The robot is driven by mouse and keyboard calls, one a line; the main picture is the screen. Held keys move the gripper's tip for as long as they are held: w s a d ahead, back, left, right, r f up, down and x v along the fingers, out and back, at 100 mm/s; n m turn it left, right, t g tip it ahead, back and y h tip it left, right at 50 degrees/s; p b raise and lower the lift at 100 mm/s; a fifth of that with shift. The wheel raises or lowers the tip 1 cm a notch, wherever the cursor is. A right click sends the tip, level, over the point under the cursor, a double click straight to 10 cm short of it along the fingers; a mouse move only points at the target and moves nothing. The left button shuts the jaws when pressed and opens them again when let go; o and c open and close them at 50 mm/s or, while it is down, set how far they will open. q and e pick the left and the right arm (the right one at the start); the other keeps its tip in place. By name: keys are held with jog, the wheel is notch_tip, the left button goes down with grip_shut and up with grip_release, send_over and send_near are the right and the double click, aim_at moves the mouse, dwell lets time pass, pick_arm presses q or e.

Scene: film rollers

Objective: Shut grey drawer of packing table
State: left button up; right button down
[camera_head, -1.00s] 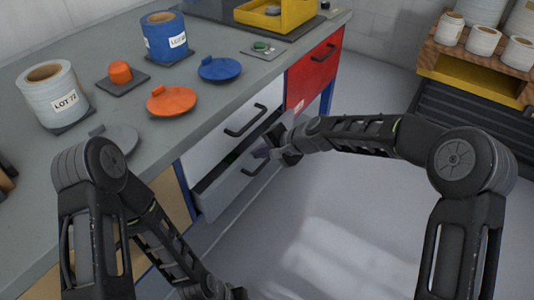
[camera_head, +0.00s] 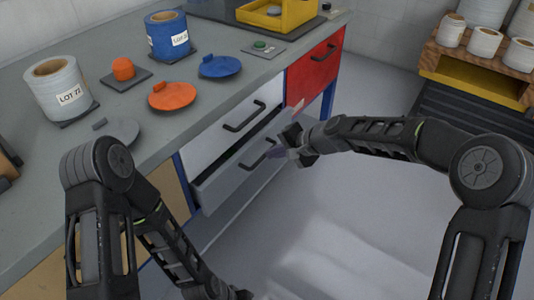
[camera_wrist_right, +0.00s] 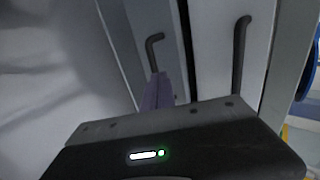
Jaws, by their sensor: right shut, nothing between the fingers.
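The packing table (camera_head: 100,195) has a stack of two pale drawers in its front. The lower, grey drawer (camera_head: 222,187) stands partly open, with a dark gap above its front. Its dark handle (camera_head: 262,157) also shows in the right wrist view (camera_wrist_right: 152,48). My right gripper (camera_head: 279,153) is shut and empty at this drawer front, close beside the handle. Its purplish fingers (camera_wrist_right: 157,92) overlap the handle's lower end in the wrist view; contact cannot be told. My left gripper (camera_head: 238,293) is only partly in view at the bottom edge.
The upper pale drawer (camera_head: 215,130) and a red drawer (camera_head: 312,72) are shut. Reels, orange and blue lids (camera_head: 219,66) and a yellow tray (camera_head: 275,14) are on the tabletop. A reel rack (camera_head: 480,65) stands at the right. The floor before the drawers is clear.

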jog(key=v, duration=0.7)
jog(key=shift+r+p, duration=0.35)
jog(key=shift+d, duration=0.1)
